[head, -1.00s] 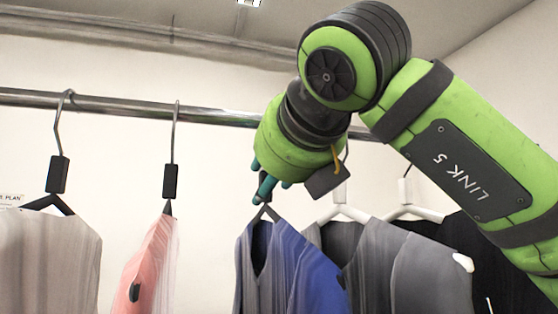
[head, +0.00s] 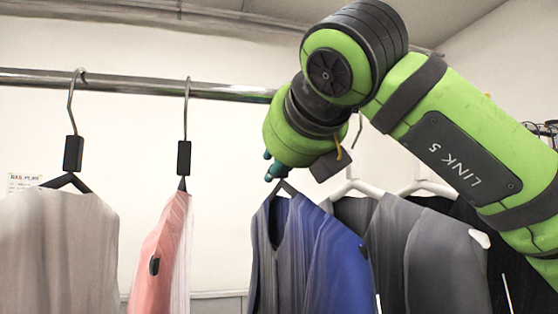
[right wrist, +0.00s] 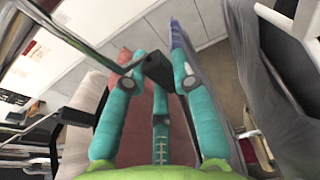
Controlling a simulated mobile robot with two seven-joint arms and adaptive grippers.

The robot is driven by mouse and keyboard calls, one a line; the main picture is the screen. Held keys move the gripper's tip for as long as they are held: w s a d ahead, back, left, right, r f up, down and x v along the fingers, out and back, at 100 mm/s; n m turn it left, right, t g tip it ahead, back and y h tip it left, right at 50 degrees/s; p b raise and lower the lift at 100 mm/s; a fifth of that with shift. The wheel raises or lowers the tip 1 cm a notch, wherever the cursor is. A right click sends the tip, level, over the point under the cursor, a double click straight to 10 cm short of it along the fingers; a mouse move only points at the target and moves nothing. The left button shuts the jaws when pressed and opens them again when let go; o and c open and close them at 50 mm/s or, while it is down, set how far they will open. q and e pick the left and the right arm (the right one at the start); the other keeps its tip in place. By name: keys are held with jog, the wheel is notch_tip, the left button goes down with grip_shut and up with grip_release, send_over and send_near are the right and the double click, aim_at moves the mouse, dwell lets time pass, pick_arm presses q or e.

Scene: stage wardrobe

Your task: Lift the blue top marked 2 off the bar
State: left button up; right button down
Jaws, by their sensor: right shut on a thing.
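The blue top (head: 337,262), blue with grey pleated front panels, hangs from a hanger with black shoulders (head: 286,188) right of the middle in the head view. A strip of it shows in the right wrist view (right wrist: 178,36). No number is readable on it. My right gripper (head: 273,170) is above its neckline. In the right wrist view its teal fingers (right wrist: 160,82) are shut on the black block (right wrist: 158,68) of the hanger. My left gripper is out of view.
A pink top (head: 160,255) and a pale grey top (head: 60,245) hang to the left, with a gap before the blue top. Grey garments (head: 440,255) on white hangers (head: 352,187) hang close on its right, near my forearm. A wall sign (head: 24,182) is at far left.

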jog(key=shift+r, duration=0.15)
jog(key=shift+r+p, duration=1.45)
jog(key=shift+r, duration=0.15)
jog(key=shift+s, duration=0.1)
jog(key=shift+s+d+f+b, duration=0.1)
jog(key=shift+s+d+b, duration=0.1)
jog(key=shift+s+b, duration=0.25)
jog(key=shift+s+d+b, duration=0.35)
jog(key=shift+s+b, duration=0.2)
jog(key=shift+s, duration=0.55)
jog(key=shift+s+d+b, duration=0.35)
jog(key=shift+s+b, duration=0.2)
jog(key=shift+s, duration=0.55)
jog(key=shift+s+d+b, duration=0.35)
jog(key=shift+s+b, duration=0.2)
jog(key=shift+s, duration=0.55)
